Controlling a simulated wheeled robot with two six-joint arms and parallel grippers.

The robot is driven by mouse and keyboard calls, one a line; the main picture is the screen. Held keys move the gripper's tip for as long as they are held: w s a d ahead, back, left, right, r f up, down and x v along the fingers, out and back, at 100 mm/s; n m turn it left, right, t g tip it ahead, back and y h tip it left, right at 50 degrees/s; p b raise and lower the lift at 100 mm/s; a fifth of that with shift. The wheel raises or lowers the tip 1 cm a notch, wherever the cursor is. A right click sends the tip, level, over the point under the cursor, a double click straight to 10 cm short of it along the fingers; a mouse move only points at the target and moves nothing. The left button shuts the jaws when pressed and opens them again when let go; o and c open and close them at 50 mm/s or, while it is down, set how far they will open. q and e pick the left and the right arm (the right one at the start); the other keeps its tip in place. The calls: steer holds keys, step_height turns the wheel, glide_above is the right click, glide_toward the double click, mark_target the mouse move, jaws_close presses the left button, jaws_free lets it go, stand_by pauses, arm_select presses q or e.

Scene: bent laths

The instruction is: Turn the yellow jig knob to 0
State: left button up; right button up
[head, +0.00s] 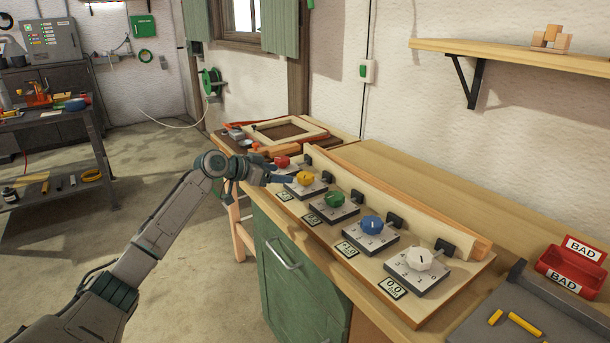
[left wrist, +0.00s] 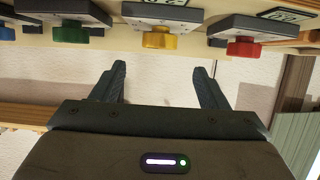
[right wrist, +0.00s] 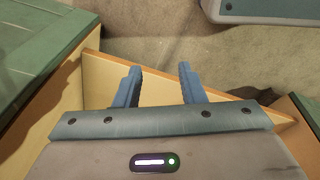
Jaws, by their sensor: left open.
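The yellow knob (head: 304,177) sits on a grey dial plate on the jig board, between the red knob (head: 282,162) and the green knob (head: 334,199). My left gripper (head: 280,176) is open and empty, close to the left of the yellow knob. In the left wrist view the yellow knob (left wrist: 160,41) lies ahead of the gap between the open fingers (left wrist: 160,68), apart from them. Its pointer and reading are too small to tell. My right gripper (right wrist: 160,72) is open and empty in the right wrist view; it is not in the head view.
A blue knob (head: 372,225) and a white knob (head: 418,259) follow along the board, with small reading cards in front. A wooden rail (head: 400,201) runs behind them. A red bin (head: 571,270) and a grey tray (head: 530,310) with yellow pieces stand at right.

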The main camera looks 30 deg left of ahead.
mark_target(302, 176)
arm_select(q)
steer(key=p+x, duration=0.1)
steer(key=x, duration=0.8)
steer(key=shift+w+d+f, duration=0.1)
steer(key=shift+w+f, duration=0.05)
arm_select(e)
steer(key=f, duration=0.1)
steer(key=s+f, duration=0.1)
steer(key=f, duration=0.1)
steer(key=s+f, duration=0.1)
steer(key=shift+s+d+f, duration=0.15)
steer(key=shift+d+f, duration=0.15)
steer(key=shift+f, duration=0.05)
arm_select(q)
steer(key=shift+p, duration=0.3)
steer(key=c, duration=1)
